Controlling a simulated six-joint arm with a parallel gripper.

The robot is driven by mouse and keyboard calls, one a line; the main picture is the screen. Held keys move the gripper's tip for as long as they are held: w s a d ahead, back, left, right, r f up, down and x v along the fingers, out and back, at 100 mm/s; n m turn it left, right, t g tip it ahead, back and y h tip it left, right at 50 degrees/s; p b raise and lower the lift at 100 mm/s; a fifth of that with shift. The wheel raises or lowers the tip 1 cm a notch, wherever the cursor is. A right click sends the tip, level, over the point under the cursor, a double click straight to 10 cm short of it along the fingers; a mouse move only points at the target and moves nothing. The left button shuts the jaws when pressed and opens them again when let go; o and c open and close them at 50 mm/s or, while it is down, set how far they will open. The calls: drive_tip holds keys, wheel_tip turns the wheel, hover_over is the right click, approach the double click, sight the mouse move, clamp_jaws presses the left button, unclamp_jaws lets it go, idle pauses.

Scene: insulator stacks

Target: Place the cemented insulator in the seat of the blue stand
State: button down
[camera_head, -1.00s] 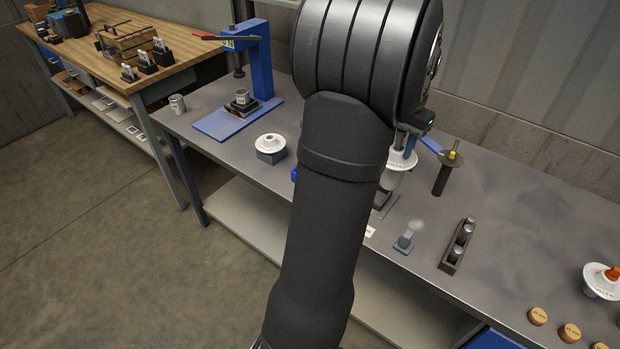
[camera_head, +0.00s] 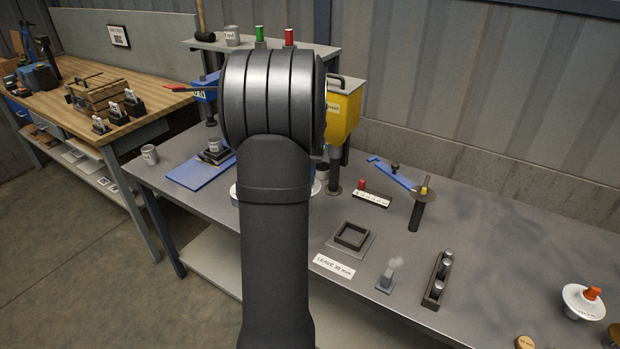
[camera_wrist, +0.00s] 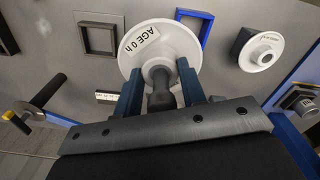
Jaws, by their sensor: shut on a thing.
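A second white insulator (camera_wrist: 262,51) sits on a dark block to the right. A dark square frame (camera_head: 352,236) stands empty behind a "LEAVE 30 min" card (camera_head: 334,266). A yellow box (camera_head: 343,108) on a post and a blue press base (camera_head: 200,172) stand farther back.

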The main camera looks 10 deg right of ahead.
drive_tip(key=w+a+f, duration=0.4)
drive_tip(key=a+f, duration=0.1)
drive_tip(key=f, duration=0.3)
drive_tip(key=shift+w+a, duration=0.15)
drive_tip(key=shift+w, duration=0.1)
drive_tip(key=shift+f, duration=0.3)
drive_tip(key=c, duration=0.9)
unclamp_jaws()
drive_tip(key=shift+f, duration=0.1)
wheel_tip(320, 180, up, 13)
drive_tip(key=shift+f, duration=0.15)
